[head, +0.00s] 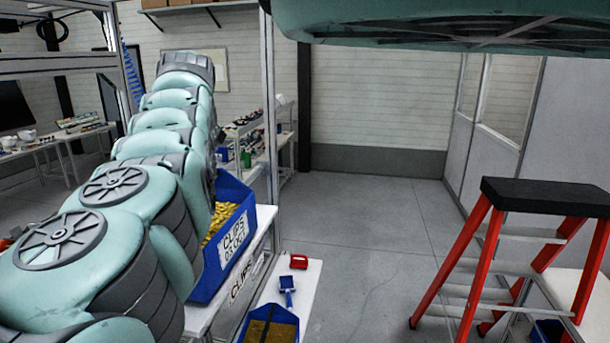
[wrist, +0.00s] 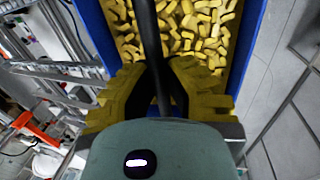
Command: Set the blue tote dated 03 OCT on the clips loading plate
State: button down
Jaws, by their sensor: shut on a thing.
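The blue tote (head: 243,245) bears a white label reading CLIPS and what looks like 03 OCT, and is filled with yellow pieces. It stands upright at or just above the white plate (head: 263,222) whose front edge is marked CLIPS; I cannot tell if its base touches. In the wrist view, my gripper (wrist: 158,80) has its yellow fingers closed on the dark handle bar that spans the tote (wrist: 243,55). The yellow pieces show below the bar. In the head view my arm hides the gripper and the tote's left part.
A lower white surface beside the plate holds a red item (head: 299,261), a small blue item (head: 287,284) and another blue bin (head: 268,331). A red step ladder (head: 485,235) with a black top stands at the right. The grey floor (head: 370,225) between is clear.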

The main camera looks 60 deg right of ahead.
jog(key=shift+f+b, duration=0.35)
jog(key=shift+b, duration=0.1)
jog(key=c, duration=1)
grip_release()
jog(key=shift+r, duration=0.1)
